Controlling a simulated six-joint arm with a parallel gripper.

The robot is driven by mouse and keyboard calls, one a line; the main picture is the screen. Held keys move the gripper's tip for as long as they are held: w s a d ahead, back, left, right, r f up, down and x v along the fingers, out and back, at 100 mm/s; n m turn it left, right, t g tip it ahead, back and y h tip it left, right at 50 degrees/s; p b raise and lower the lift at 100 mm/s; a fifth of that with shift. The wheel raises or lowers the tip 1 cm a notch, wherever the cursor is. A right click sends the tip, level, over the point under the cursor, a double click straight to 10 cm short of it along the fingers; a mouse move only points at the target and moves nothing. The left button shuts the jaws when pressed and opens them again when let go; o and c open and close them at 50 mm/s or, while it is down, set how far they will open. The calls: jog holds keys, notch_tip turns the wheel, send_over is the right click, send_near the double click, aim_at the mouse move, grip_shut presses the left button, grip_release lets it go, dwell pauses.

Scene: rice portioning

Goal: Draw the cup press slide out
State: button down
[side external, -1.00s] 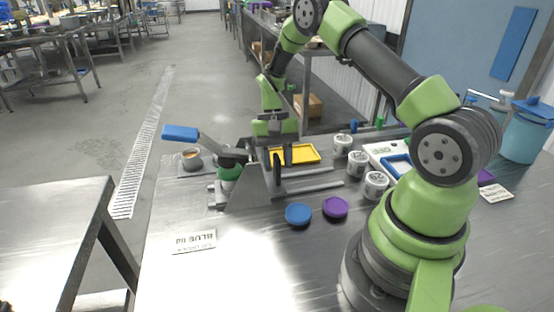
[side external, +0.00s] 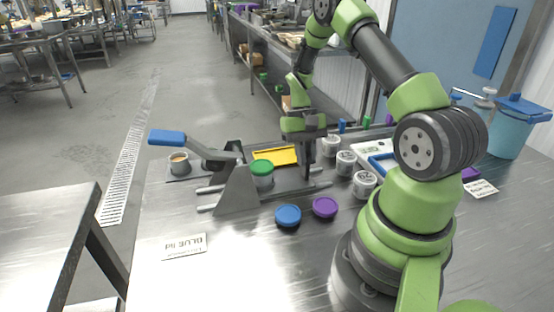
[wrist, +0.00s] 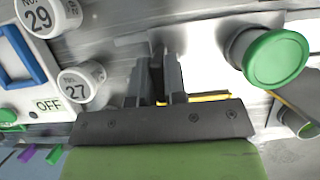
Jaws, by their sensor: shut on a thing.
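The cup press (side external: 236,192) is a grey metal frame with two rails and a long lever with a blue handle (side external: 166,137). A cup with a green lid (side external: 262,168) stands upright at the press's right side, clear of the lever; it also shows in the wrist view (wrist: 277,58). My gripper (side external: 306,172) is at the right end of the press rails, right of the cup. In the wrist view my gripper (wrist: 166,75) is shut on a dark upright piece, the slide's handle; the fingers hide most of it.
A yellow tray (side external: 275,156) lies behind the press. White numbered cups (side external: 346,162) stand close at right, beside a scale (side external: 370,150). Blue (side external: 288,215) and purple (side external: 325,207) lids lie in front. A filled cup (side external: 179,163) stands at left.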

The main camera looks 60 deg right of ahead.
jog(key=s+d, duration=0.1)
jog(key=d, duration=0.1)
jog(key=s+d, duration=0.1)
jog(key=s, duration=0.1)
jog(key=shift+s+d, duration=0.15)
jog(key=shift+d, duration=0.2)
jog(key=c, duration=1.2)
grip_release()
jog(key=shift+o, duration=0.2)
jog(key=shift+a, duration=0.1)
jog(key=shift+r, duration=0.1)
jog(key=v, duration=1)
